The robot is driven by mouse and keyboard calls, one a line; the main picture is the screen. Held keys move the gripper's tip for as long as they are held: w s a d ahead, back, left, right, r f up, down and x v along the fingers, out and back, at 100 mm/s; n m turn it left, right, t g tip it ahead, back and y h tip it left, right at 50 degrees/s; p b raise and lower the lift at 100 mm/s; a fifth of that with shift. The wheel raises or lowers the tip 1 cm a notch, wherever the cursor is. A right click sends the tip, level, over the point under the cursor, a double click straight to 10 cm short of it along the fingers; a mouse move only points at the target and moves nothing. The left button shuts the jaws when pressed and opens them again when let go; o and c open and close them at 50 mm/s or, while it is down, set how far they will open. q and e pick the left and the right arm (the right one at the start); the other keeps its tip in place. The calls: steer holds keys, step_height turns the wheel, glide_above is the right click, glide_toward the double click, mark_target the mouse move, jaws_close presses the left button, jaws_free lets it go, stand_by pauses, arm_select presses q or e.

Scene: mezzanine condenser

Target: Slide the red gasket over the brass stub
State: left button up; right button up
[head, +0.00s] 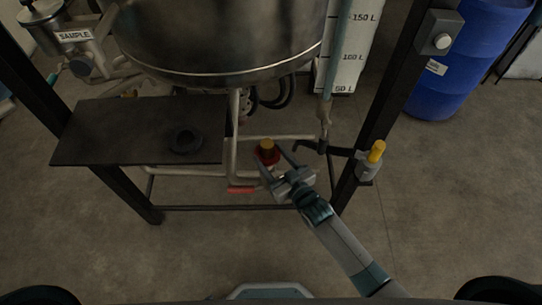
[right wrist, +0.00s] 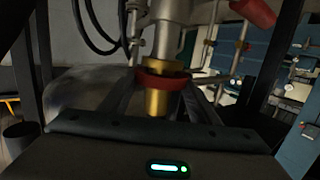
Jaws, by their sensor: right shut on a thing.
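The brass stub (head: 267,145) stands at the low pipework under the tank. It also shows in the right wrist view (right wrist: 157,103), with brass both above and below the gasket. The red gasket (head: 269,158) appears to be around the stub; it shows as a red ring in the right wrist view (right wrist: 165,81), close to the wider brass part above. My right gripper (head: 274,164) is shut on the gasket, its fingers on either side of the ring. The far side of the ring is hidden. My left gripper is in neither view.
A dark shelf (head: 140,130) with a black ring-shaped part (head: 186,140) is at left. A steel tank (head: 220,40) hangs above. A red-handled pipe (head: 242,190) is close to the left, and a frame post (head: 380,105) with a yellow-topped fitting (head: 376,152) stands right.

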arm_select(q)
steer(key=shift+f+b, duration=0.45)
steer(key=shift+f, duration=0.05)
arm_select(e)
steer(key=shift+s+d+f, duration=0.1)
steer(key=shift+s+f, duration=0.05)
steer(key=shift+f, duration=0.35)
steer(key=o, duration=1.1)
steer(key=shift+f, duration=0.1)
steer(key=shift+w, duration=0.2)
arm_select(q)
steer(key=w+d+r+t+b, duration=0.1)
steer(key=w+d+r+t, duration=0.1)
steer(key=w+r, duration=0.3)
steer(key=shift+w+d+r+t+h, duration=0.4)
steer(key=shift+w+d, duration=0.4)
steer(key=shift+w, duration=1.45)
arm_select(e)
steer(key=v, duration=1.8)
